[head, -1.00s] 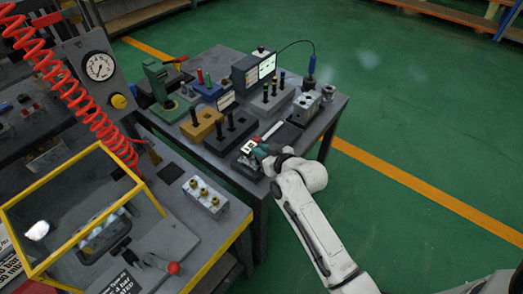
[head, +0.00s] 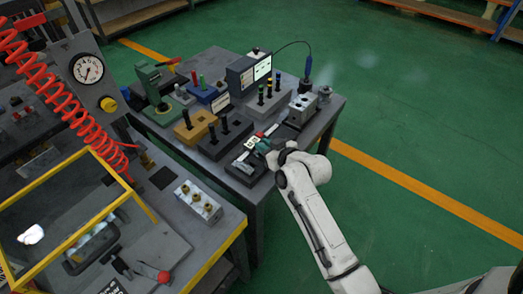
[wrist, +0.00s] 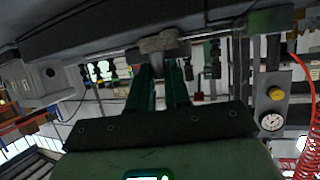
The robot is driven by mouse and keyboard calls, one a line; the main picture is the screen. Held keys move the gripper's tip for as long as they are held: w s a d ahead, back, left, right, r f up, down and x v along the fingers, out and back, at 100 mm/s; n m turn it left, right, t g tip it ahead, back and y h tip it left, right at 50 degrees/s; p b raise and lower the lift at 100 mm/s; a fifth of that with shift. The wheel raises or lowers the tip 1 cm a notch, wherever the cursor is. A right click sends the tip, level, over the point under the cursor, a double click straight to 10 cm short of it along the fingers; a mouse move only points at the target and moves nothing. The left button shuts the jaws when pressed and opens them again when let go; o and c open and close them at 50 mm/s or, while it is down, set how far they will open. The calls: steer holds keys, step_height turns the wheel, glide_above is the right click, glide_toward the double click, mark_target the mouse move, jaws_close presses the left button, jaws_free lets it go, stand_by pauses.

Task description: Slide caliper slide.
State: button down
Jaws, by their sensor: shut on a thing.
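The caliper (head: 240,170) lies on a dark base at the front edge of the grey bench, left of my gripper. My gripper (head: 260,146) has green fingers and is at the caliper's upper right part. In the wrist view my gripper (wrist: 172,78) is shut on a small grey block, the caliper slide (wrist: 163,42). The slide sits against a long dark bar (wrist: 100,30) that crosses the top of that view. In the head view my gripper and wrist partly hide the slide.
Beside the caliper stand a dark block with black pegs (head: 222,138), a yellow block (head: 195,126) and a grey valve block (head: 302,108). A display box (head: 248,75) stands behind. A yellow-framed case (head: 130,212) is on the left bench. Green floor is clear at right.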

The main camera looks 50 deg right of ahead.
steer(key=shift+a, duration=0.2)
steer(key=c, duration=1.4)
jaws_free()
steer(key=shift+d, duration=0.1)
steer(key=shift+o, duration=0.2)
steer(key=b+v, duration=0.1)
steer(key=v, duration=1)
steer(key=shift+f, duration=0.1)
steer(key=s+a+f+n+g+y, duration=0.25)
steer(key=s+a+f+g, duration=0.35)
steer(key=a, duration=0.4)
steer(key=s+a+f+g, duration=0.2)
steer(key=s+g, duration=0.1)
steer(key=s, duration=0.2)
steer(key=s+a+f+g, duration=0.1)
steer(key=s+a+g, duration=0.1)
steer(key=s, duration=0.4)
steer(key=shift+a+f+g, duration=0.35)
steer(key=shift+f+g, duration=0.05)
steer(key=shift+g, duration=0.1)
